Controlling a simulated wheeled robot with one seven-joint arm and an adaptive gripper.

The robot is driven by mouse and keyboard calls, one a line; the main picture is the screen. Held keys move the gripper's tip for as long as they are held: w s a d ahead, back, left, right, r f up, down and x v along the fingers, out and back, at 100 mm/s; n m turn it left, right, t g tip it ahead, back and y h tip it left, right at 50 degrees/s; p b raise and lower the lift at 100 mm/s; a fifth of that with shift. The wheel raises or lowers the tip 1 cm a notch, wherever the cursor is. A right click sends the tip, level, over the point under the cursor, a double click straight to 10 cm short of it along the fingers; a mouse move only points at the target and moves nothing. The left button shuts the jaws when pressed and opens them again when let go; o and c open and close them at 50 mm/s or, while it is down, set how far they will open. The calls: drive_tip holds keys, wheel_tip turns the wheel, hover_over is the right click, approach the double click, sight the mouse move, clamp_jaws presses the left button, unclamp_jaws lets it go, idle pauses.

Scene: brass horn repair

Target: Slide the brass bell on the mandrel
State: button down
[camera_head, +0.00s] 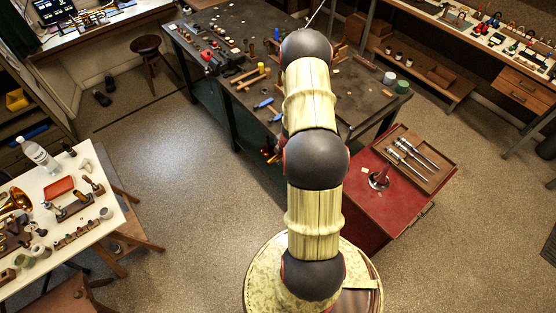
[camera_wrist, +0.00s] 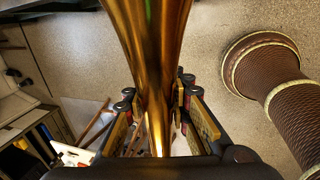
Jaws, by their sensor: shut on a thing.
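The brass bell (camera_wrist: 150,45) fills the top middle of the wrist view, its shiny tube narrowing down between my jaws. My gripper (camera_wrist: 156,103) is shut on this tube, with one yellow-faced finger on each side. The far end of the bell is outside the wrist view. I cannot clearly identify the mandrel in either view.
A dark workbench (camera_head: 230,100) with tools stands beyond my arm. A red-topped cart (camera_head: 349,200) at right holds a silver flared piece (camera_head: 379,179) and a wooden tray (camera_head: 432,183) of metal tools. A white table (camera_head: 97,229) is at left. Floor (camera_head: 190,190) is clear between.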

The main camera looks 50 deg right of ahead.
drive_tip(key=shift+d, duration=0.35)
drive_tip(key=c, duration=1.6)
unclamp_jaws()
drive_tip(key=shift+s, duration=0.1)
drive_tip(key=shift+o, duration=0.7)
drive_tip(key=shift+r, duration=0.1)
drive_tip(key=v, duration=1.1)
drive_tip(key=shift+r, duration=0.4)
